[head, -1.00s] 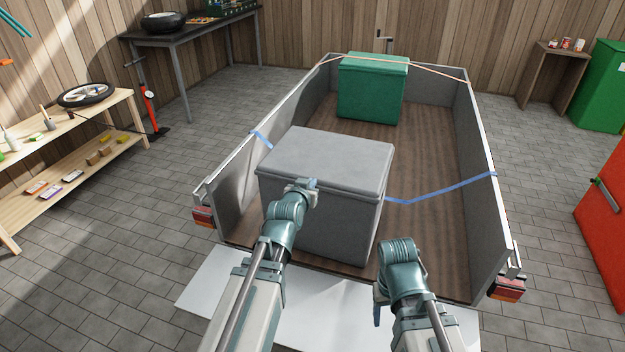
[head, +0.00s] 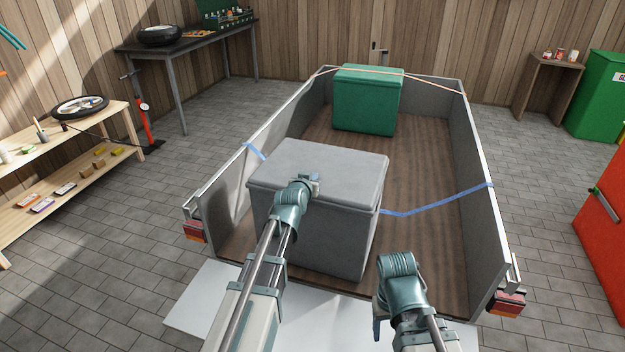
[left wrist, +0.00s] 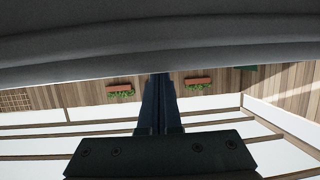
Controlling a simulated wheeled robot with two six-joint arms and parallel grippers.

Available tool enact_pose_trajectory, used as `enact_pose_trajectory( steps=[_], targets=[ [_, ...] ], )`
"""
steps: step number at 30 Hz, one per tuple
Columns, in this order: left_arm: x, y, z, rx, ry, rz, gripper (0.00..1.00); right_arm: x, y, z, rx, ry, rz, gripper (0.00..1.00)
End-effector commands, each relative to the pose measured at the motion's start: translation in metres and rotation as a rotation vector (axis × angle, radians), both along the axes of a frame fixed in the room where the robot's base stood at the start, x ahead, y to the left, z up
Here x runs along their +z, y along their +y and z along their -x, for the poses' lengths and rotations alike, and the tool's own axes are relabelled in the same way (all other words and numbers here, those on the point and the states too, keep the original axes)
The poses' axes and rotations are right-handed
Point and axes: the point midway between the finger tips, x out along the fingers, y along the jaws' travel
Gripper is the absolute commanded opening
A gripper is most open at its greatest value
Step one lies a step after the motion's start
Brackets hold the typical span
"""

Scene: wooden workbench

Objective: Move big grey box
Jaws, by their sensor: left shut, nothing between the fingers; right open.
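The big grey box (head: 345,240) stands upright on the wooden floor of an open trailer, at its near end, with its lid closed. My left gripper (head: 308,181) is over the near edge of the lid in the head view, partly hidden by its own wrist. In the left wrist view its fingers (left wrist: 160,100) are together and empty, just under a dark grey surface, likely the box (left wrist: 160,35). I cannot tell whether they touch it. My right gripper (head: 377,325) is open, low and right of the box, mostly hidden by its arm.
A blue strap (head: 435,204) runs from the right wall to the box and shows again at the left wall. A green box (head: 367,102) stands at the trailer's far end under an orange strap. Trailer walls (head: 478,200) flank both sides.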

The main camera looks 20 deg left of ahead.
Motion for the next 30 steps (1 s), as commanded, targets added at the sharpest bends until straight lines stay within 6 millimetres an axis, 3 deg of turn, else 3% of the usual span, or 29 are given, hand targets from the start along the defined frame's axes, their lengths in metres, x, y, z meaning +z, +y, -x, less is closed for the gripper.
enact_pose_trajectory(
  steps=[6,13,22,30],
  targets=[
    [-0.004,-0.001,0.006,-0.003,0.016,0.000,0.00,-0.001,0.000,0.000,0.000,0.000,0.000,0.63],
    [-0.004,-0.001,0.035,-0.003,0.015,-0.001,0.00,-0.001,0.000,0.000,0.000,0.000,0.000,0.63],
    [-0.004,-0.002,0.033,-0.003,0.015,-0.001,0.00,-0.001,0.000,0.000,0.000,0.000,0.000,0.63],
    [0.012,-0.002,0.033,-0.003,0.013,0.000,0.00,0.015,0.000,0.000,0.000,0.000,0.000,0.63]
  ],
)
